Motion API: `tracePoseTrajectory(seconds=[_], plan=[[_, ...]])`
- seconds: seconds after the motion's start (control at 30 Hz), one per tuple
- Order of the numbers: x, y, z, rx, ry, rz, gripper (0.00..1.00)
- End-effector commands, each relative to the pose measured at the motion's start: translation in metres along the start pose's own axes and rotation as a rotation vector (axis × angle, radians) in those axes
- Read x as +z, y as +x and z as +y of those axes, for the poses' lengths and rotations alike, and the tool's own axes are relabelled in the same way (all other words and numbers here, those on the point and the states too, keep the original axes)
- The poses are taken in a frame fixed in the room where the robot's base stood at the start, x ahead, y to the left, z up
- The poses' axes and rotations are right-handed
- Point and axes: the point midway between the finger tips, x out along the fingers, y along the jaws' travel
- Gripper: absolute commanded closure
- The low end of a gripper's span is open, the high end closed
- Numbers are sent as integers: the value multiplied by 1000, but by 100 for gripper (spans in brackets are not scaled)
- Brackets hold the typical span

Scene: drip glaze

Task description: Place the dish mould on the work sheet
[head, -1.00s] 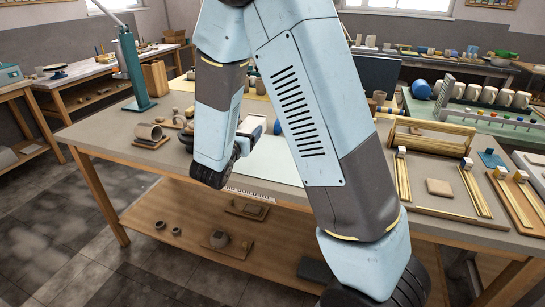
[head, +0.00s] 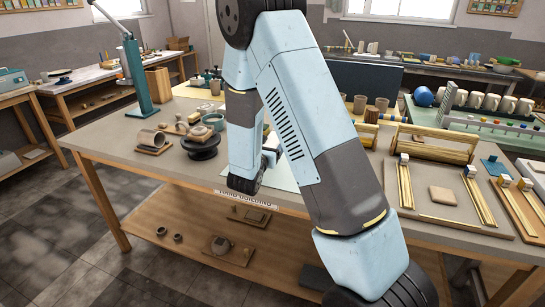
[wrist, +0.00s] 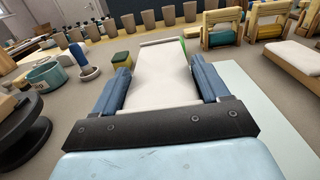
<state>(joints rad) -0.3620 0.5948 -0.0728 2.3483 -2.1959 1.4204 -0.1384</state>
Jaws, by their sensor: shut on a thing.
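My gripper (wrist: 160,66) is shut on the dish mould (wrist: 165,80), a white block with a flat, pale top held between the two blue fingers in the wrist view. The work sheet (wrist: 252,92) is a pale mint sheet lying on the table; it shows to the right of the mould and seems to run beneath it. In the head view the work sheet (head: 284,178) is mostly behind my arm, and only a small part of the gripper and mould shows. I cannot tell whether the mould touches the sheet.
A black turntable (head: 201,145) stands left of the sheet, with a teal bowl (wrist: 46,77) near it in the wrist view. A board with brass strips (head: 440,190) lies to the right. Several brown cups (wrist: 168,14) line the back. A green press (head: 136,75) stands at the left.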

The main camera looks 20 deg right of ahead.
Motion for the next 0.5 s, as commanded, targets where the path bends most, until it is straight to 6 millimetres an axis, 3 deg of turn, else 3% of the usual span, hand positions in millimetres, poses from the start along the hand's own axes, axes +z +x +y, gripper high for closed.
tracePoseTrajectory(seconds=[0.5], plan=[[-32, 18, -4, 2, 0, 0, 84]])
